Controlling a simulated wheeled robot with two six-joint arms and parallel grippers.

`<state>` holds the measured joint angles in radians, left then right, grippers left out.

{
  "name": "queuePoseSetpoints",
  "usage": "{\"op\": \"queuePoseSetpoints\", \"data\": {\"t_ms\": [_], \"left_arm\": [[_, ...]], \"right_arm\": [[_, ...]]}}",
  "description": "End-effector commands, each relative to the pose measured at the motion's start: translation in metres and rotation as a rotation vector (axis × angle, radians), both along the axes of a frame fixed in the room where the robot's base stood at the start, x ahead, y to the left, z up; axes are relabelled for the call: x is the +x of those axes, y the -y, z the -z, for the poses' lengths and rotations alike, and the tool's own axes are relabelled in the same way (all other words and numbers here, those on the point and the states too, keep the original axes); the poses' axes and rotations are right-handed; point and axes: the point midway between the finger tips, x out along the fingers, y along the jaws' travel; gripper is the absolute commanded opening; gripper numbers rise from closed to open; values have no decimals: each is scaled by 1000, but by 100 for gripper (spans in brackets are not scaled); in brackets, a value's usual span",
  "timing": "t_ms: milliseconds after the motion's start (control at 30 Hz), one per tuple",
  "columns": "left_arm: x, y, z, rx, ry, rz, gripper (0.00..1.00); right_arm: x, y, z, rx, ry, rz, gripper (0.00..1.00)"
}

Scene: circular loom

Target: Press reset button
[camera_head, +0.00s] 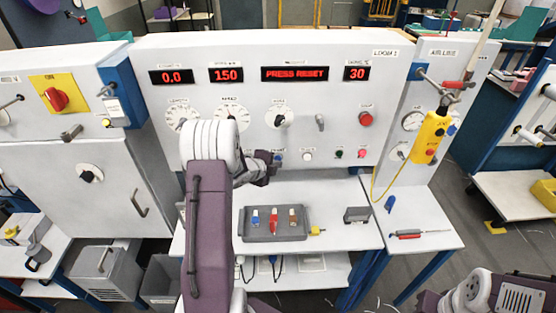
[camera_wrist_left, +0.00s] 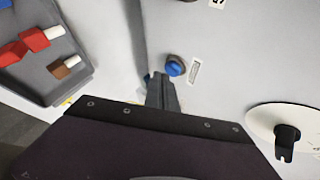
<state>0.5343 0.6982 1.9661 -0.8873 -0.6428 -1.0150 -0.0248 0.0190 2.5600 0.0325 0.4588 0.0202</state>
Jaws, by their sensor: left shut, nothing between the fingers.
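A blue button (camera_head: 278,156) sits low on the loom's light grey panel. It also shows in the left wrist view (camera_wrist_left: 174,66), with a small label beside it that I cannot read. My left gripper (camera_head: 270,161) is shut and empty, with its tips close by the blue button. In the left wrist view the closed fingers (camera_wrist_left: 163,88) end just below the button; whether they touch it I cannot tell. A red display (camera_head: 295,74) reads PRESS RESET. My right gripper is out of view.
White (camera_head: 307,156), green (camera_head: 338,154) and red (camera_head: 361,153) buttons lie to the right, with a larger red one (camera_head: 366,118) above. A black-handled dial (camera_wrist_left: 287,135) is near my gripper. A grey tray (camera_head: 272,233) stands on the shelf below.

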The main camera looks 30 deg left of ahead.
Motion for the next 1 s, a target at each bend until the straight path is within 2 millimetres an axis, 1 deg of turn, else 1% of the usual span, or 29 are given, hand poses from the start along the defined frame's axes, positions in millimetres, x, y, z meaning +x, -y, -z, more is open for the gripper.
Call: {"op": "queuePoseSetpoints", "data": {"t_ms": [1000], "left_arm": [[7,-4,0,-1,1,1,0]], "right_arm": [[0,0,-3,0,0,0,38]]}}
